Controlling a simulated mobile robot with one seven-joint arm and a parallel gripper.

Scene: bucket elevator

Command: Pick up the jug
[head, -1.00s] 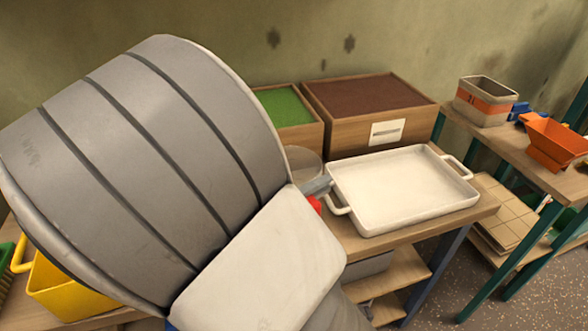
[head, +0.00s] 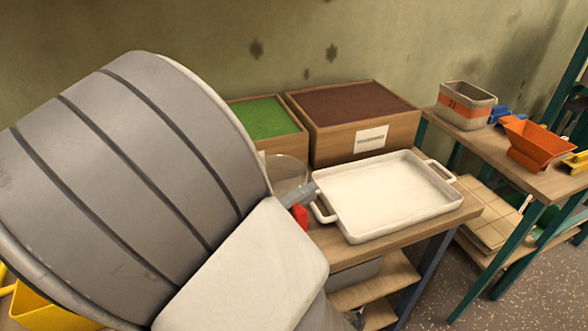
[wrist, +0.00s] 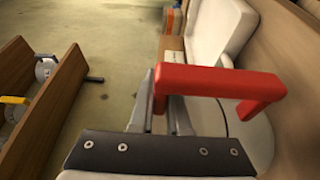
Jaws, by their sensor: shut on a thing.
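The jug is a clear vessel (head: 287,172) with a red handle (head: 300,216). In the head view it stands left of the white tray, mostly hidden behind my arm. My gripper (head: 303,192) is at the handle. In the wrist view the red handle (wrist: 220,84) crosses in front of the fingers of my gripper (wrist: 165,100), which is shut on it. The jug's clear body is hard to make out there, and I cannot tell whether its base touches the bench.
A white two-handled tray (head: 390,193) is close right of the jug. Wooden boxes with brown (head: 350,102) and green (head: 265,117) fill stand behind. A striped bin (head: 466,105) and an orange scoop-like container (head: 537,143) are on the right bench. A yellow container (head: 45,308) is lower left.

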